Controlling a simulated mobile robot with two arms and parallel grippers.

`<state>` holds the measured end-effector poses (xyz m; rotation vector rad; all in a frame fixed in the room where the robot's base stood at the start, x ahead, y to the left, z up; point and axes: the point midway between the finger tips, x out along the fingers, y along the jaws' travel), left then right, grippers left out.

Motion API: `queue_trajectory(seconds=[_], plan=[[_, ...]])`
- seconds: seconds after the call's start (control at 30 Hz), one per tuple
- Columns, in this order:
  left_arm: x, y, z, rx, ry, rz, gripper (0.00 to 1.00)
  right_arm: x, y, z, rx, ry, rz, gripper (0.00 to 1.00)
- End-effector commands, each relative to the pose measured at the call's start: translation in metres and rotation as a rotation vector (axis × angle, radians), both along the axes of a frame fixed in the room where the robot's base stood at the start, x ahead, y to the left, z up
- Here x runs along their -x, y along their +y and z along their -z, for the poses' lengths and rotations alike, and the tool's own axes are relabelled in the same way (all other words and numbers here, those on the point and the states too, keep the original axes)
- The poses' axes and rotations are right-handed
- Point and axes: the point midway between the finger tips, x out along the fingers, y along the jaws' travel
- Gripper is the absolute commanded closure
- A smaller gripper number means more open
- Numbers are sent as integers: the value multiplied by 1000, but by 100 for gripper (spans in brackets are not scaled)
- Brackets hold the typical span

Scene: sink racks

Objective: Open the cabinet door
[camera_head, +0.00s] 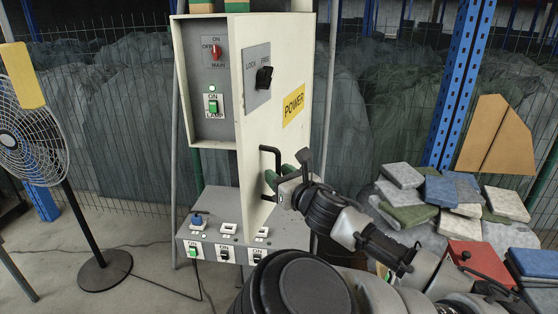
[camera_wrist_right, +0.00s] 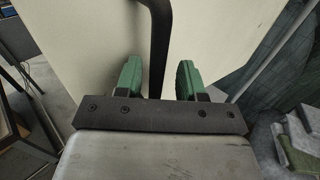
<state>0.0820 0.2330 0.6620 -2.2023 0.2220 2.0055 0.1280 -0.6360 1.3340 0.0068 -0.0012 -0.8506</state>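The cream cabinet (camera_head: 178,60) stands in the middle of the head view. Its door (camera_head: 258,130) stands open, so the grey inner panel with a red MAIN knob (camera_head: 215,52) and a green LAMP switch (camera_head: 213,105) shows. The door bears a LOCK/FREE knob (camera_head: 264,77), a yellow POWER label (camera_head: 294,105) and a black handle (camera_head: 263,160). My right gripper (camera_head: 273,178) is at the handle. In the right wrist view, its green fingers (camera_wrist_right: 160,78) are apart on either side of the handle (camera_wrist_right: 158,50), with gaps showing. My left gripper is not in view.
A grey switch box (camera_head: 205,229) sits below the cabinet. A standing fan (camera_head: 22,145) is at the left. Stacked tiles (camera_head: 445,190) and a blue post (camera_head: 457,80) are at the right. A wire fence (camera_head: 100,70) runs behind.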

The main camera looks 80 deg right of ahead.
Motion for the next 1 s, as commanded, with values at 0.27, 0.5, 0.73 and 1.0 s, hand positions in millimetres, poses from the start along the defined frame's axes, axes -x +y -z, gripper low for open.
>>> queue_trajectory(seconds=[0.27,0.5,0.73,1.0], plan=[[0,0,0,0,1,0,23,1,2,0,1,1,-1,61],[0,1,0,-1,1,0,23,22,23,1,-1,1,3,61],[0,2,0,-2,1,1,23,39,42,1,-3,0,0,61],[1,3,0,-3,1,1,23,48,53,1,-2,-1,0,61]])
